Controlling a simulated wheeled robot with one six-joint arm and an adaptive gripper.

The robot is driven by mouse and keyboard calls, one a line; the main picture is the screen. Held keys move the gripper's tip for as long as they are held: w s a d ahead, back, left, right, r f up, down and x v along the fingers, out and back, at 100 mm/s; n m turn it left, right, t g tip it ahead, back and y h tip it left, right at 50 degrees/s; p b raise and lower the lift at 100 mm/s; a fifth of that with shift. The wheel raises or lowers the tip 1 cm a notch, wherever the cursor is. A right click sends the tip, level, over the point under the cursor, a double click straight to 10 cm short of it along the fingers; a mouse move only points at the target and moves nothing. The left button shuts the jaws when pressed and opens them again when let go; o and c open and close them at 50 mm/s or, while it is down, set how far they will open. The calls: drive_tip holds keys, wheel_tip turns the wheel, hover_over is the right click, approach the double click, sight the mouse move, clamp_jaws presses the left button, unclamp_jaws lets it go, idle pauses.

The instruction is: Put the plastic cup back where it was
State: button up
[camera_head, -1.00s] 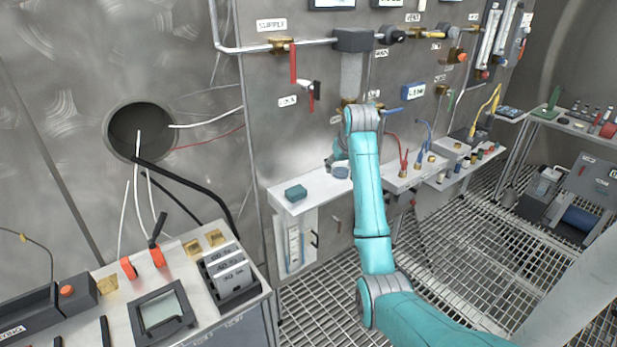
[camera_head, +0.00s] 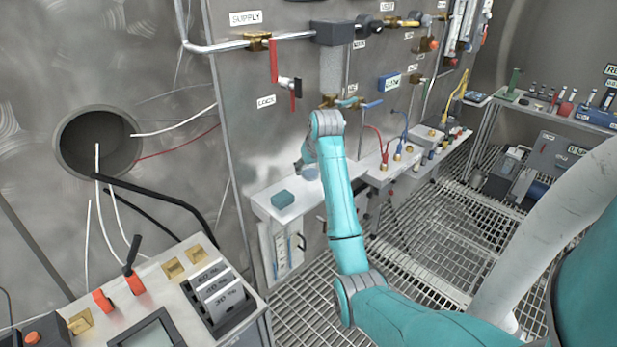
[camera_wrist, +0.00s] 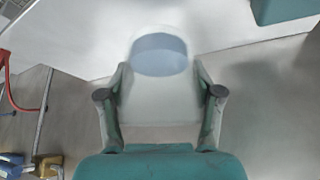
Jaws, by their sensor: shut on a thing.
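The plastic cup (camera_wrist: 160,95) is pale and translucent, with a bluish round patch (camera_wrist: 160,55) at its far end in the wrist view. My gripper (camera_wrist: 160,97) is shut on it, one finger against each side. In the head view a small bluish part of the cup (camera_head: 310,174) shows beside my arm, over the white shelf (camera_head: 262,203) on the wall panel. The rest of the cup and most of my gripper are hidden behind the arm there. I cannot tell whether the cup touches the shelf.
A teal block (camera_head: 283,199) sits on the shelf left of the cup; its corner shows at the wrist view's top right (camera_wrist: 285,8). Right of my arm, a ledge carries brass fittings with red and blue leads (camera_head: 383,155). A valve with a blue handle (camera_head: 370,104) is above.

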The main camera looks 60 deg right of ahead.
sight(309, 177)
drive_tip(key=shift+f, duration=1.65)
drive_tip(key=shift+f, duration=0.1)
drive_tip(key=o, duration=1.3)
